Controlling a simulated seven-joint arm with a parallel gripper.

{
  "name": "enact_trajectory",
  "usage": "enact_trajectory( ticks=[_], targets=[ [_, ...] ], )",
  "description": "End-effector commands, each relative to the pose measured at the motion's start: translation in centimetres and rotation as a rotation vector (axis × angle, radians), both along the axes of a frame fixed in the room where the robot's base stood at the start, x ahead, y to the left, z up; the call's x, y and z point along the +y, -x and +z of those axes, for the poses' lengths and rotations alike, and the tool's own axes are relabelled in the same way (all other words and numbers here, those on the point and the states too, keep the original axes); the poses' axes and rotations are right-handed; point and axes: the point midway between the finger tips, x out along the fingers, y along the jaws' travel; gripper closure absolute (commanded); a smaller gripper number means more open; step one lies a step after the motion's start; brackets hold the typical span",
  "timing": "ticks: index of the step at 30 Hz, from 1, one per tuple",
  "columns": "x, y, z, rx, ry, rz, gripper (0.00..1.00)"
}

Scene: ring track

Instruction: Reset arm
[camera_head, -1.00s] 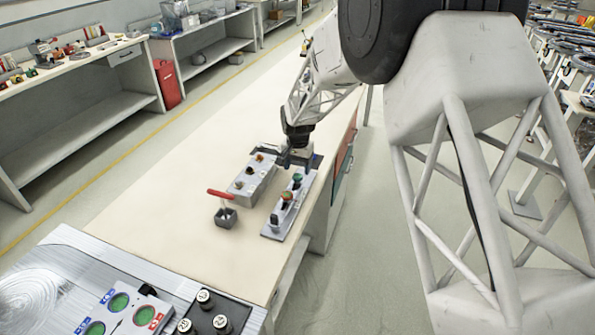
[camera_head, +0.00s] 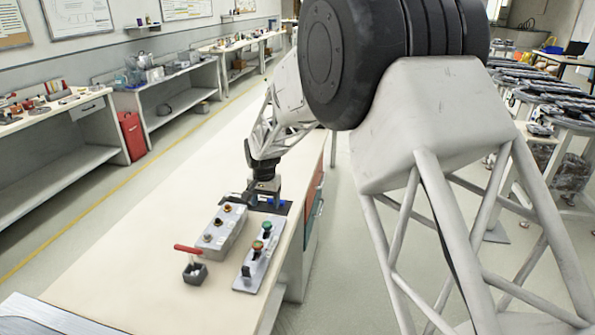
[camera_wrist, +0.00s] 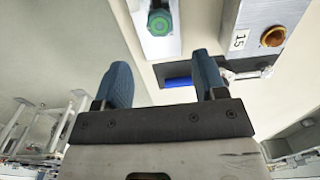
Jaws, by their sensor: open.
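My gripper (camera_head: 264,192) hangs above the far end of the table, near the far ends of two control units. It is open; in the wrist view its two blue fingers (camera_wrist: 161,78) stand apart with nothing between them. A grey box with several buttons (camera_head: 222,232) and a light plate with a green and an orange button (camera_head: 259,256) lie side by side on the table. The wrist view shows a green button (camera_wrist: 160,22) and a box labelled 15 (camera_wrist: 262,22). A dark tray with a blue part (camera_head: 276,205) lies beneath my gripper, partly hidden by it.
A small dark box with a red-handled lever (camera_head: 194,270) stands at the left of the units. The pale table (camera_head: 130,285) is clear to the left and front. Workbenches (camera_head: 60,145) line the wall, beside a red bin (camera_head: 131,136).

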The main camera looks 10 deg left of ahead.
Motion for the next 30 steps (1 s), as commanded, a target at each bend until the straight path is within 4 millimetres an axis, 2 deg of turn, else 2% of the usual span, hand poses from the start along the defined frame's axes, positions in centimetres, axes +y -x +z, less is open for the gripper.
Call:
enact_trajectory(
  ticks=[5, 11, 20, 30],
  targets=[
    [-0.6, 0.1, 0.5, -0.002, -0.001, -0.001, 0.35],
    [-3.4, 0.5, 2.8, -0.011, -0.006, -0.003, 0.35],
    [-11.6, 2.9, 8.8, -0.039, -0.018, -0.006, 0.35],
    [-21.2, 7.8, 14.6, -0.072, -0.027, -0.010, 0.35]
  ],
)
